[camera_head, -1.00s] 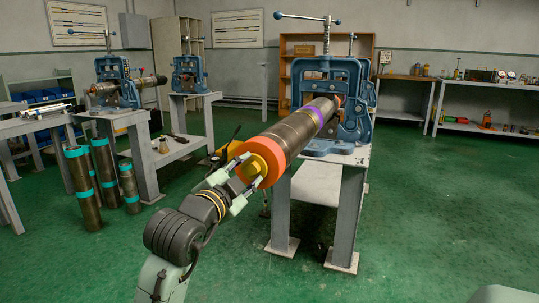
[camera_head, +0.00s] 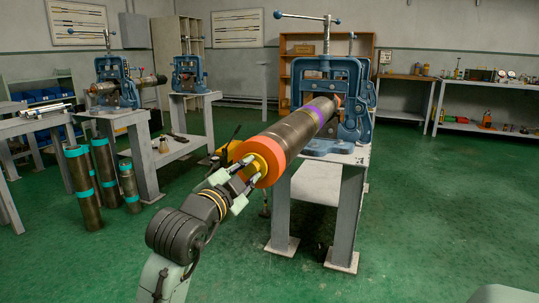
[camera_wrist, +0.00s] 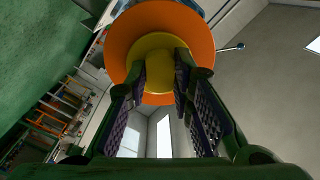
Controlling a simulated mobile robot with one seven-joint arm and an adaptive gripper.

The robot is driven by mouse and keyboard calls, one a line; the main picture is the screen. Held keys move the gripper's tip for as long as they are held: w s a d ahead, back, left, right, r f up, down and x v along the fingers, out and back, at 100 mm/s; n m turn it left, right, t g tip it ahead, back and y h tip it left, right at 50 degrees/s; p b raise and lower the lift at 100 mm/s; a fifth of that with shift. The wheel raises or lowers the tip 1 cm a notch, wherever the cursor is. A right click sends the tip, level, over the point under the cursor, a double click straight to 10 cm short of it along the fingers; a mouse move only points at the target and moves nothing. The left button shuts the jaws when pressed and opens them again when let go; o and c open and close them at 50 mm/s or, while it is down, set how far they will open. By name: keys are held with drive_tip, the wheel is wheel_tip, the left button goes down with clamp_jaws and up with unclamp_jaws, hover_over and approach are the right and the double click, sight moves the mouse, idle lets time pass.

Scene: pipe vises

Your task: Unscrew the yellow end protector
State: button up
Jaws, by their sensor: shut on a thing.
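The yellow end protector (camera_head: 259,162) sits at the near end of a steel pipe (camera_head: 297,130), inside an orange ring (camera_head: 275,167). My gripper (camera_head: 248,171) is shut on the yellow protector's knob, with one finger on each side of it. In the wrist view the yellow protector (camera_wrist: 152,50) is between the finger ends, with the orange ring (camera_wrist: 205,45) around it. The pipe slopes toward me from a blue vise (camera_head: 345,85) and carries a purple band. The protector's threads are hidden.
The vise stands on a grey bench (camera_head: 353,205). Two more blue vises (camera_head: 118,85) stand on benches at the left, with upright pipes (camera_head: 83,190) on the floor beside them. The green floor on the right is clear.

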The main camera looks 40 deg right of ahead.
clamp_jaws()
drive_tip(key=shift+r, duration=0.1)
drive_tip(key=shift+n+p, duration=0.4)
drive_tip(key=shift+w+a+r+n+p, duration=0.1)
drive_tip(key=shift+n+p, duration=2.45)
drive_tip(key=shift+n, duration=0.25)
drive_tip(key=shift+n+p, duration=2.25)
drive_tip(key=shift+n, duration=0.05)
drive_tip(key=shift+n+p, duration=1.3)
drive_tip(key=shift+p, duration=0.2)
drive_tip(key=shift+n+p, duration=0.3)
drive_tip(key=shift+n, duration=0.1)
drive_tip(key=shift+n+p, duration=0.4)
drive_tip(key=shift+p, duration=0.25)
